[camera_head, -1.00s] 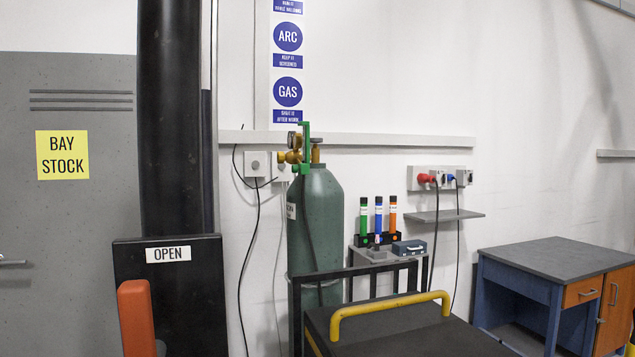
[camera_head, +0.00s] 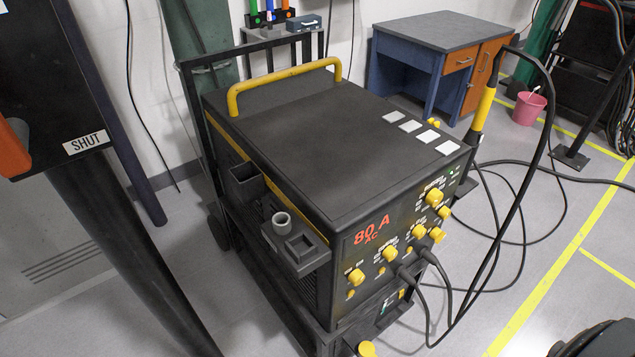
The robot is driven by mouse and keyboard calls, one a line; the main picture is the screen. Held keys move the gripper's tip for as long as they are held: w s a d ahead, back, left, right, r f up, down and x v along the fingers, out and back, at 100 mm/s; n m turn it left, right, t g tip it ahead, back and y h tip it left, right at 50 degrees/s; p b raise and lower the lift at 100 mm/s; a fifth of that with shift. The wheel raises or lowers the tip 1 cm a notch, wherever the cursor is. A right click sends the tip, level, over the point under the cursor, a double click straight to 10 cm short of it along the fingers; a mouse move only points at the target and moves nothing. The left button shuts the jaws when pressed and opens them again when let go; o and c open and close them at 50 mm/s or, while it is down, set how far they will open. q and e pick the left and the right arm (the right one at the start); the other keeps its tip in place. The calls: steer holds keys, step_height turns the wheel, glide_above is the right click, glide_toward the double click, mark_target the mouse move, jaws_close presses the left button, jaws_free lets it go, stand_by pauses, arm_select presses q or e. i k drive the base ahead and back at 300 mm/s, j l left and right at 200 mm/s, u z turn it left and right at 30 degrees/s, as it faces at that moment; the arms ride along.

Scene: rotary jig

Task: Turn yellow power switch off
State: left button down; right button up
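A black welding machine (camera_head: 300,140) with a yellow top handle (camera_head: 284,86) stands in the middle. Its front panel carries several yellow controls, among them a knob at the upper right (camera_head: 434,197), one at the lower left (camera_head: 356,276) and one in the lower middle (camera_head: 389,253). Another yellow knob (camera_head: 366,348) shows low at the front, near the bottom edge. I cannot tell which yellow control is the power switch. Neither of my grippers shows.
Black cables run from the panel to a yellow-and-black torch (camera_head: 483,108) at the machine's right side. A side tray (camera_head: 300,262) juts out on the left. A dark post with a SHUT sign (camera_head: 86,142) stands left. A blue desk (camera_head: 420,60) and pink bucket (camera_head: 528,107) are behind.

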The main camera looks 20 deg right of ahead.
mark_target(437, 235)
steer(key=z, duration=1.6)
